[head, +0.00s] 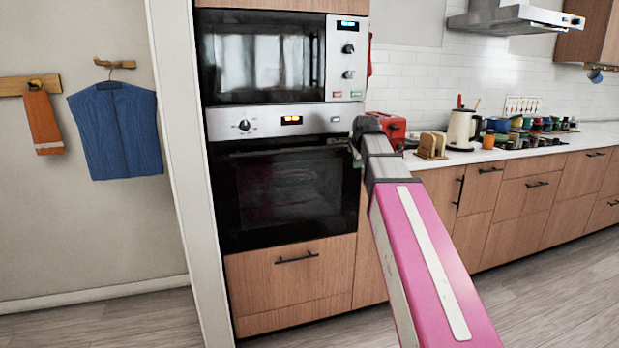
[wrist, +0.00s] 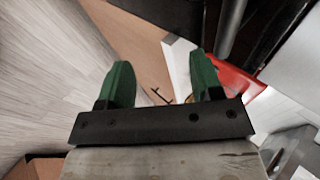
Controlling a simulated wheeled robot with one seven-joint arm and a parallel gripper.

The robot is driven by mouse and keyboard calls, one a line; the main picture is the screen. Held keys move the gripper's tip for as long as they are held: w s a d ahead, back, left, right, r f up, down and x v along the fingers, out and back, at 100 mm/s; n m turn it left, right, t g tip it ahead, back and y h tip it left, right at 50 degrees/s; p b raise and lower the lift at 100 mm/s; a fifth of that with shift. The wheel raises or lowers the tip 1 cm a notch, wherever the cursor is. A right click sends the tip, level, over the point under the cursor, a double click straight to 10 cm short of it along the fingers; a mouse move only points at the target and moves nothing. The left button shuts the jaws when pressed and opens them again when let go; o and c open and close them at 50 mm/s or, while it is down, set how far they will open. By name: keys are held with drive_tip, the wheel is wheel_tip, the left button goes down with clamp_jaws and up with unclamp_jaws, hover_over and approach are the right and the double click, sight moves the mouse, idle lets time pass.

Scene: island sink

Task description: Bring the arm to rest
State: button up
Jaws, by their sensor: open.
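My gripper (wrist: 160,80) shows in the wrist view with two green fingers set apart and nothing between them. In the head view my pink and grey arm stretches up from the bottom right toward the oven front. In the wrist view, wood-coloured cabinet fronts, a pale counter edge and the red toaster (wrist: 235,82) lie beyond the fingers.
A built-in oven (head: 285,185) and a microwave (head: 280,58) stand behind the arm. Clothes hang at left. The floor (head: 110,320) at lower left is clear.

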drive_tip(key=s+d+f+n+g, duration=0.15)
drive_tip(key=s+f+n, duration=0.3)
drive_tip(key=f, duration=0.75)
drive_tip(key=s+f+n+g, duration=0.3)
drive_tip(key=s+f, duration=0.2)
drive_tip(key=f, duration=0.7)
drive_tip(key=s+f+n+g, duration=0.4)
drive_tip(key=s+f+n, duration=0.4)
drive_tip(key=s+f, duration=0.9)
wheel_tip(320, 180, down, 2)
drive_tip(key=shift+s+d+f, duration=0.1)
drive_tip(key=shift+s+d, duration=0.1)
drive_tip(key=shift+d, duration=0.2)
